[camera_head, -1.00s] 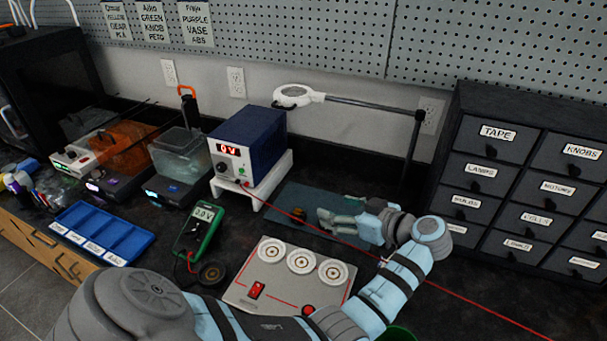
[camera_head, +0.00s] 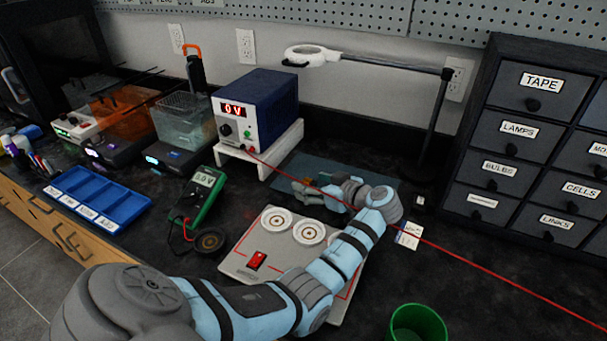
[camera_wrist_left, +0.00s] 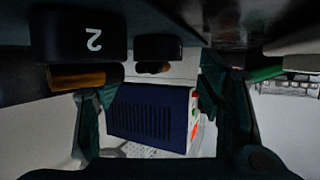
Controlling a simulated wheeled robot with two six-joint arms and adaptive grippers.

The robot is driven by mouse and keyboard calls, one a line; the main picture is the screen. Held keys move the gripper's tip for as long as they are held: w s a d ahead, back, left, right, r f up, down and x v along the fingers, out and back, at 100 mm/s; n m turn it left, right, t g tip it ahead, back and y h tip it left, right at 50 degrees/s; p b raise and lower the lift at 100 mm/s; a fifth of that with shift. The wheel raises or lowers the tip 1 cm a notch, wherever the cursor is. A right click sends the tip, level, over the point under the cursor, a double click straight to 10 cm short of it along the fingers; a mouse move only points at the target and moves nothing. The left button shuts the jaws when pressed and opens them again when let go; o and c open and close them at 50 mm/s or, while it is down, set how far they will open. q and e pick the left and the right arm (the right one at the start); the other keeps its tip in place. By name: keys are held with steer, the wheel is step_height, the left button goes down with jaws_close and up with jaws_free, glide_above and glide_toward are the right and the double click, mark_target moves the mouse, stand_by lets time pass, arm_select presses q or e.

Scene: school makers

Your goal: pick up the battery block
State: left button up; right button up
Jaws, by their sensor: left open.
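In the left wrist view, which looks upside down, a black block marked "2" (camera_wrist_left: 80,35) with a brown-gold end shows large at upper left. A smaller dark piece with a brown part (camera_wrist_left: 156,50) lies farther off. I take the marked block as the battery block, but cannot be sure. In the head view a small dark and orange thing (camera_head: 297,185) shows at my left gripper's tips on the blue-grey mat (camera_head: 310,165). My left gripper (camera_head: 312,192) is open, low over the mat; its fingers (camera_wrist_left: 157,105) hold nothing. My right gripper is out of view.
The blue power supply (camera_head: 260,100) on a white stand (camera_head: 285,142) is beyond the fingertips. A grey switch panel (camera_head: 240,255) lies under my left arm. A magnifier lamp (camera_head: 400,66), drawers (camera_head: 520,150) and green cup (camera_head: 418,322) stand right.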

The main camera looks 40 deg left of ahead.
arm_select(q)
steer(key=shift+w+a+f, duration=0.2)
steer(key=shift+a+f, duration=0.15)
steer(key=shift+a, duration=0.25)
steer(key=shift+s+d+r, duration=0.1)
steer(key=shift+d+r, duration=0.05)
steer(key=c, duration=1.3)
